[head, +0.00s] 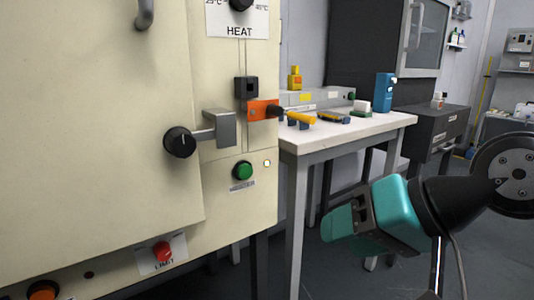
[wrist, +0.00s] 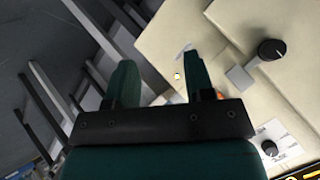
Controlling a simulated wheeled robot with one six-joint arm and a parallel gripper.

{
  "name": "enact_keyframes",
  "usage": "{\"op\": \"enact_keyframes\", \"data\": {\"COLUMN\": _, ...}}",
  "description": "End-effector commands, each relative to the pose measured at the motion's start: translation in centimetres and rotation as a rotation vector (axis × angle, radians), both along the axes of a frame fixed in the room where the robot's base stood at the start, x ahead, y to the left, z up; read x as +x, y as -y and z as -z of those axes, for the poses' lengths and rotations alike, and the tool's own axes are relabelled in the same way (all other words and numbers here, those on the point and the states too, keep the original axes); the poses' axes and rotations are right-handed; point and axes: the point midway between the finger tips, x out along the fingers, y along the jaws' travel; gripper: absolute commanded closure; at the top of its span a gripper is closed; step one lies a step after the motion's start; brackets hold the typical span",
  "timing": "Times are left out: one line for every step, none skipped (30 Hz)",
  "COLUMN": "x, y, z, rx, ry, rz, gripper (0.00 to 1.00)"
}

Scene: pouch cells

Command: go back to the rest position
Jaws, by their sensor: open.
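My gripper (head: 338,222) is teal and hangs at the lower right in the head view, to the right of the cream cabinet and in front of the white table. In the wrist view its two teal fingers (wrist: 161,84) stand apart with nothing between them. The gripper is open and empty. It appears clear of the cabinet and the table.
A cream cabinet (head: 100,110) fills the left, with a door latch (head: 220,128), a black knob (head: 179,142), a green button (head: 242,170) and a red button (head: 162,251). A white table (head: 345,131) stands behind, bearing small items and a blue box (head: 384,92). A dark cabinet (head: 430,130) stands further right.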

Motion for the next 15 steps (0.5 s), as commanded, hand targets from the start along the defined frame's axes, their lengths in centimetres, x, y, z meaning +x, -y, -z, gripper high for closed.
{"op": "enact_keyframes", "data": {"x": -1.4, "y": 0.3, "z": 1.0, "rx": -0.09, "ry": -0.026, "rz": -0.089, "gripper": 0.51}}
{"op": "enact_keyframes", "data": {"x": -2.3, "y": 0.6, "z": 1.6, "rx": -0.14, "ry": -0.042, "rz": -0.141, "gripper": 0.51}}
{"op": "enact_keyframes", "data": {"x": -3.3, "y": 1.0, "z": 2.3, "rx": -0.203, "ry": -0.062, "rz": -0.209, "gripper": 0.51}}
{"op": "enact_keyframes", "data": {"x": -4.1, "y": 1.3, "z": 2.7, "rx": -0.246, "ry": -0.078, "rz": -0.258, "gripper": 0.51}}
{"op": "enact_keyframes", "data": {"x": -4.9, "y": 1.6, "z": 3.1, "rx": -0.286, "ry": -0.092, "rz": -0.309, "gripper": 0.51}}
{"op": "enact_keyframes", "data": {"x": -5.9, "y": 2.1, "z": 3.5, "rx": -0.335, "ry": -0.114, "rz": -0.375, "gripper": 0.51}}
{"op": "enact_keyframes", "data": {"x": -6.6, "y": 2.5, "z": 3.8, "rx": -0.37, "ry": -0.13, "rz": -0.423, "gripper": 0.51}}
{"op": "enact_keyframes", "data": {"x": -7.3, "y": 2.9, "z": 4.1, "rx": -0.404, "ry": -0.147, "rz": -0.472, "gripper": 0.51}}
{"op": "enact_keyframes", "data": {"x": -8.3, "y": 3.5, "z": 4.4, "rx": -0.445, "ry": -0.169, "rz": -0.538, "gripper": 0.51}}
{"op": "enact_keyframes", "data": {"x": -9.0, "y": 3.9, "z": 4.5, "rx": -0.474, "ry": -0.186, "rz": -0.588, "gripper": 0.51}}
{"op": "enact_keyframes", "data": {"x": -8.9, "y": 3.9, "z": 2.8, "rx": -0.473, "ry": -0.184, "rz": -0.585, "gripper": 0.51}}
{"op": "enact_keyframes", "data": {"x": -8.9, "y": 3.9, "z": 1.5, "rx": -0.469, "ry": -0.183, "rz": -0.581, "gripper": 0.51}}
{"op": "enact_keyframes", "data": {"x": -8.8, "y": 3.9, "z": 0.8, "rx": -0.47, "ry": -0.183, "rz": -0.579, "gripper": 0.51}}
{"op": "enact_keyframes", "data": {"x": -8.8, "y": 3.9, "z": 0.1, "rx": -0.469, "ry": -0.183, "rz": -0.578, "gripper": 0.51}}
{"op": "enact_keyframes", "data": {"x": -8.8, "y": 3.9, "z": -1.0, "rx": -0.469, "ry": -0.183, "rz": -0.578, "gripper": 0.51}}
